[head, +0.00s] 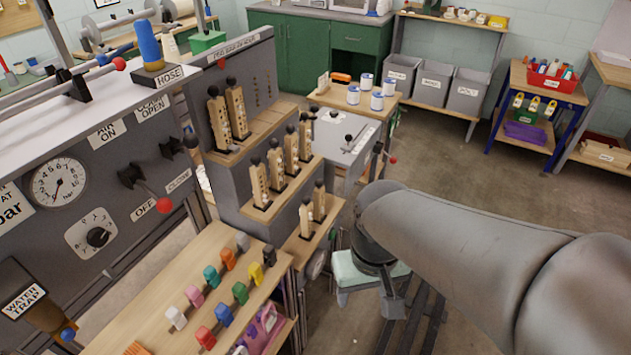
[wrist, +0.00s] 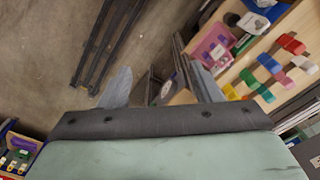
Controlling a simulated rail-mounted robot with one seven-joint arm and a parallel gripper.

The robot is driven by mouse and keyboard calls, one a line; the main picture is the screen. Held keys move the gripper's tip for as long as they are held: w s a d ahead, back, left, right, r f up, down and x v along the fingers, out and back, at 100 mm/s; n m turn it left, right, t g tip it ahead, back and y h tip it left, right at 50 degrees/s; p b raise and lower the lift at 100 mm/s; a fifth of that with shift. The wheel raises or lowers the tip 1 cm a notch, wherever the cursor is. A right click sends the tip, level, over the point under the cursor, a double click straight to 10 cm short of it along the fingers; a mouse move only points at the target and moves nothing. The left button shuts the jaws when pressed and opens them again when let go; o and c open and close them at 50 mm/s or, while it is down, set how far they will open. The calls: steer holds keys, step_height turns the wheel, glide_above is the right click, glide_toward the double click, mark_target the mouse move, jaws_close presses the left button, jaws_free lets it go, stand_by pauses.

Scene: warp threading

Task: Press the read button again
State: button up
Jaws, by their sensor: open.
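My gripper (wrist: 162,84) is open in the wrist view, with its two grey fingers wide apart and nothing held between them. In the head view its pale green body (head: 352,272) hangs under my arm, right of the stepped grey stand (head: 222,180), and its fingertips are not clear. I cannot make out a labelled read button in either view. A small red spot (head: 222,63) shows on the stand's upright panel, but I cannot tell what it is. The fingers appear apart from the stand and the bench.
A wooden bench top (head: 140,318) holds several coloured blocks at lower left; they also show in the wrist view (wrist: 270,63). Wooden pieces with black knobs (head: 238,112) stand on the steps. A grey box (head: 340,138) lies behind. Floor (head: 470,190) is open at right, with dark rails below.

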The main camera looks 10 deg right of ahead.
jaws_close()
stand_by(1.6)
